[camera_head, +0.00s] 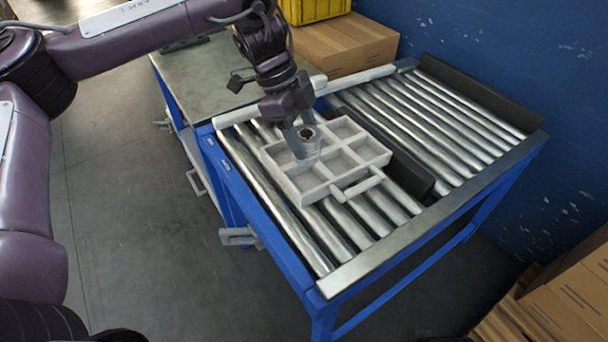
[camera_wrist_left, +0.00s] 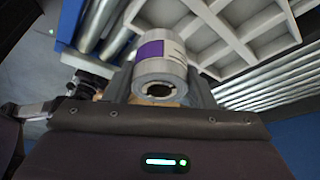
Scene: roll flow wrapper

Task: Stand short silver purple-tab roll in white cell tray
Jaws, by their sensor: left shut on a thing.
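The short silver roll (camera_head: 306,146) has a dark hollow core at its upper end. In the left wrist view, the roll (camera_wrist_left: 160,66) shows a purple tab on its side. My left gripper (camera_head: 297,124) is shut on it and holds it roughly upright over the left part of the white cell tray (camera_head: 318,191). I cannot tell whether the roll's lower end is inside a cell or just above it. The tray also shows in the left wrist view (camera_wrist_left: 222,32), behind the roll. The visible cells look empty. My right gripper is not in view.
The tray rests on a roller conveyor (camera_head: 440,122) with a blue frame and has a handle (camera_head: 361,187) on its front. A dark bar (camera_head: 405,168) lies right of it. A grey table (camera_head: 207,82), cardboard boxes (camera_head: 345,42) and a yellow crate (camera_head: 317,9) stand behind.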

